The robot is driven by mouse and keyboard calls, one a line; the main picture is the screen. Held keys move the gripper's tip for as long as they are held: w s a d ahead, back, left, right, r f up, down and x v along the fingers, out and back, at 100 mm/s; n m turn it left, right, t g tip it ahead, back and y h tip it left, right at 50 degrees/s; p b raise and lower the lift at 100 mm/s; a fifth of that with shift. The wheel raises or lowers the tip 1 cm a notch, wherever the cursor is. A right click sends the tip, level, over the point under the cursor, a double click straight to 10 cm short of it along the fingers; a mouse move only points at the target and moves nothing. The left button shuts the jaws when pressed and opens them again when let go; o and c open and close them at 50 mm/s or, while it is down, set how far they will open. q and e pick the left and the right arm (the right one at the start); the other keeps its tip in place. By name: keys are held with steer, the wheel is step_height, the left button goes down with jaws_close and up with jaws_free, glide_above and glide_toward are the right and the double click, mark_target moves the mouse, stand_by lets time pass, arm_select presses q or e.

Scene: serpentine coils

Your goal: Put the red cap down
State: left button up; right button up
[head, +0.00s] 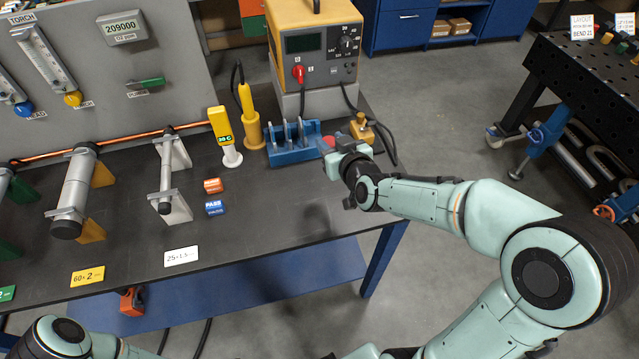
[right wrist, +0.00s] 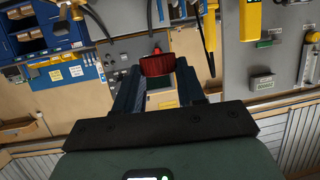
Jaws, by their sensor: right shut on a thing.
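The red cap (head: 326,143) is at the tip of my right gripper (head: 334,158), over the back right part of the dark bench (head: 290,198). In the right wrist view the red cap (right wrist: 157,65) sits between the two dark fingertips, which are shut on it. The cap appears to be held above the bench top, just right of the blue slotted rack (head: 292,155). Its underside is hidden. My left arm shows at the bottom left, but its gripper is out of view.
A grey and yellow meter (head: 318,75) stands behind the rack. A brass-coloured block (head: 362,130) with a knob is behind my gripper. A yellow torch (head: 248,115) stands left of the rack. The front right bench top is clear.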

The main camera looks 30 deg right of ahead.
step_height(320, 180, down, 8)
steer(key=s+b, duration=0.2)
steer(key=b, duration=0.4)
glide_above(331, 199)
step_height(331, 199, down, 6)
steer(key=shift+r, duration=0.25)
steer(key=shift+f+b, duration=1.5)
steer(key=shift+f, duration=1)
arm_select(q)
steer(key=s+f, duration=0.6)
steer(key=f, duration=0.5)
steer(key=shift+s+g, duration=0.3)
steer(key=shift+g, duration=0.1)
arm_select(e)
steer(key=shift+r, duration=0.1)
arm_select(q)
steer(key=shift+f, duration=0.1)
steer(key=shift+f, duration=0.15)
arm_select(e)
steer(key=shift+w, duration=0.1)
steer(key=shift+f, duration=0.3)
steer(key=o, duration=1)
steer(key=shift+r, duration=0.1)
steer(key=shift+o, duration=0.2)
